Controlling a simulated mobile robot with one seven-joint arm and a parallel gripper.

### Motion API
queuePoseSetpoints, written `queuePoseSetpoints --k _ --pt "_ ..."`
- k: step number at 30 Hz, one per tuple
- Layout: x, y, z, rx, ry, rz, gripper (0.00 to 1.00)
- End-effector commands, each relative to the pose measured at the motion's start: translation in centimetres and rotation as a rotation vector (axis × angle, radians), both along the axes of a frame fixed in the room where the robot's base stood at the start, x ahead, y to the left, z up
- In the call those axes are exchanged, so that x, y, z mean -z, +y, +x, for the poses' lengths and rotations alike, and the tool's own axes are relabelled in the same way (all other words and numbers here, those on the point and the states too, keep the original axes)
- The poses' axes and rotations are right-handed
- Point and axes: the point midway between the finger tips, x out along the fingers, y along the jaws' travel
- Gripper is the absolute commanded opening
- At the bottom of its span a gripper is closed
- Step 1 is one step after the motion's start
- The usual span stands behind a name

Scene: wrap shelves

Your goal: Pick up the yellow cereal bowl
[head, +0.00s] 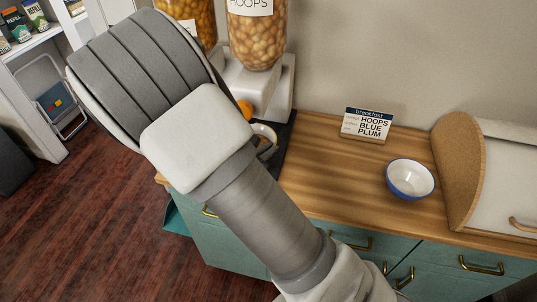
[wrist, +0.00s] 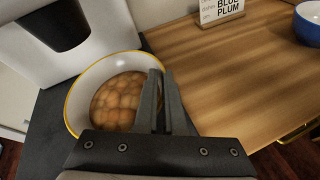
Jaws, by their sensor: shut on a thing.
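The yellow-rimmed white bowl (wrist: 80,88) holds round tan cereal pieces (wrist: 120,100) and looks upright in the wrist view. My gripper (wrist: 163,88) is shut on its right-hand wall, with one finger on each side of the rim. In the head view only part of the bowl (head: 266,131) shows, behind my arm, below the dispensers. I cannot tell whether its base touches the dark surface under it. My gripper hides the bowl's near side in the wrist view.
A cereal dispenser (head: 257,38) stands right behind the bowl on a dark mat (head: 284,143). A breakfast card (head: 366,124) reads HOOPS, BLUE, PLUM. A blue bowl (head: 410,179) sits near a bread box (head: 500,180) at right. The wooden counter (head: 330,180) between is clear.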

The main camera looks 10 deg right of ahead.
Motion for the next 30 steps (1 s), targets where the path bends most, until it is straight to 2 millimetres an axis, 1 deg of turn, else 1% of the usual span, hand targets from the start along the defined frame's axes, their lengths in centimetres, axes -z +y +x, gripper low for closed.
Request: queuePoseSetpoints --k 1,3,6,14,16,30 --pt "-1.1 0.0 0.0 0.001 -0.005 0.004 0.00" --pt "-1.6 -0.6 -1.4 0.001 -0.001 0.001 0.00" --pt "-2.7 -1.3 -3.0 0.001 -0.002 0.002 0.00" --pt "-5.0 -2.8 -6.5 0.000 -0.003 0.002 0.00" --pt "-5.6 -2.9 -6.6 0.000 0.000 -0.006 0.00" --pt "-6.5 -3.4 -7.9 0.000 -0.003 -0.008 0.00"
